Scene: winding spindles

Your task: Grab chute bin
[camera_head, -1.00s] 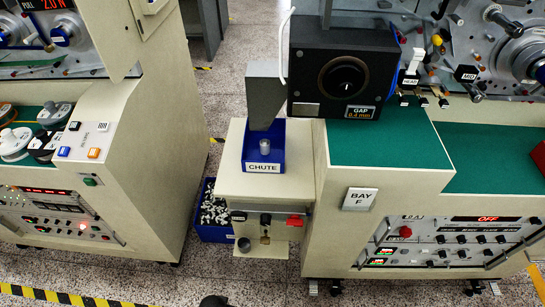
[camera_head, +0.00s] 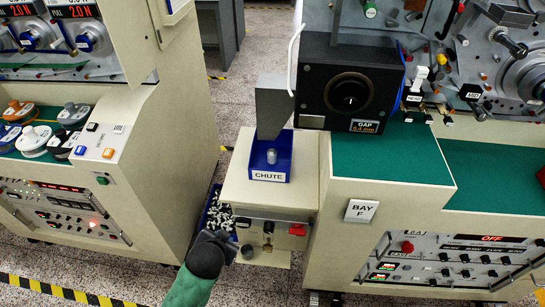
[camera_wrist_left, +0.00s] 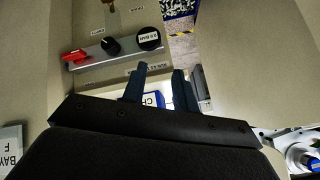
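The chute bin (camera_head: 284,165) is a small blue tray with a white CHUTE label. It sits on a cream ledge under a grey chute, with a pale cylinder (camera_head: 271,156) inside. My left arm comes in from the bottom, and its dark end (camera_head: 208,252) is in front of and below the ledge, apart from the bin. In the left wrist view my left gripper (camera_wrist_left: 160,70) has its two dark fingers spread with nothing held. Part of the bin's blue and white front (camera_wrist_left: 152,99) shows between and behind the fingers; the rest is hidden. My right gripper is out of view.
A floor bin of small pieces (camera_head: 218,212) stands left of the ledge, partly behind my arm. The ledge's front has knobs and a red switch (camera_head: 297,230). The grey chute (camera_head: 272,105) and black GAP box (camera_head: 350,85) stand close above and right of the bin.

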